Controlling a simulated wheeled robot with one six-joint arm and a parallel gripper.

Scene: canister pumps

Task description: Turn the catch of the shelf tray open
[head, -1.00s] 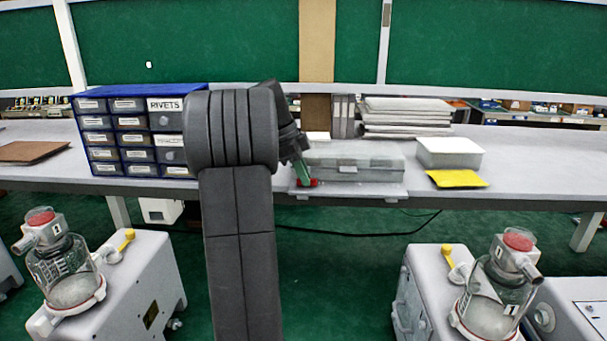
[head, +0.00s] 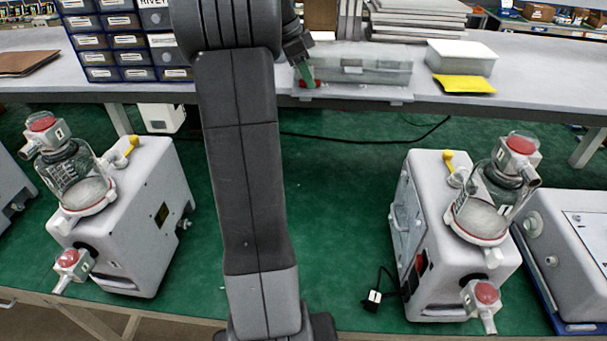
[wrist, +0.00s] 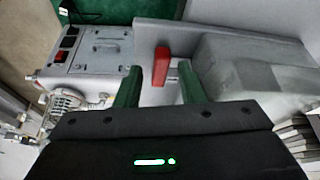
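The shelf tray (head: 392,97) is a shallow grey tray at the front edge of the bench, with a grey translucent lidded box (head: 368,69) on it. Its red catch (wrist: 161,67) is at the tray's front left in the head view (head: 314,84), partly hidden by my gripper. My gripper (wrist: 159,70) has two green fingers, set apart with the red catch between their tips in the wrist view. A gap shows on each side of the catch, so no grip shows. My arm hides part of the bench left of the tray in the head view.
A blue drawer cabinet (head: 122,47) stands left of my arm. A white box (head: 460,58) and a yellow pad (head: 463,84) lie right of the tray. Canister pumps stand below at the left (head: 140,215) and right (head: 440,205), with green surface between them.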

